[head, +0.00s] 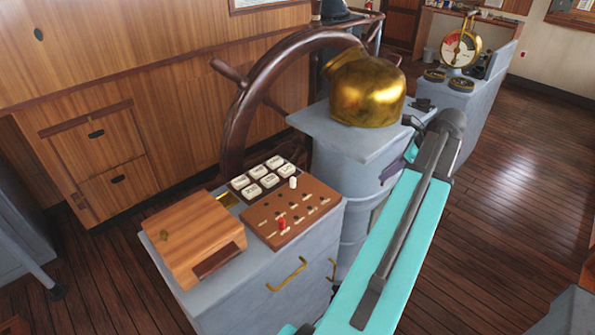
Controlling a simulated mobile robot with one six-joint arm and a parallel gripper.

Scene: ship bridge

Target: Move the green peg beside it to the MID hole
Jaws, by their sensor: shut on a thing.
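The brown peg board (292,213) lies on top of the grey cabinet, with several small dark holes and tiny pale labels too small to read. A white peg (293,182) stands upright near its far edge. A red peg (282,224) stands upright near its front left part. I see no green peg on the visible part of the board. I cannot make out which hole is MID. My arm, teal and dark grey, crosses the right of the picture in front of the cabinet. My gripper does not show, and a purple part (411,151) is mostly hidden behind the arm.
A wooden box (195,239) stands left of the board on the grey cabinet (277,295). A tray of white labelled blocks (263,177) lies behind the board. The ship's wheel (241,110) and a brass-domed pedestal (368,88) rise behind. Open floor lies right.

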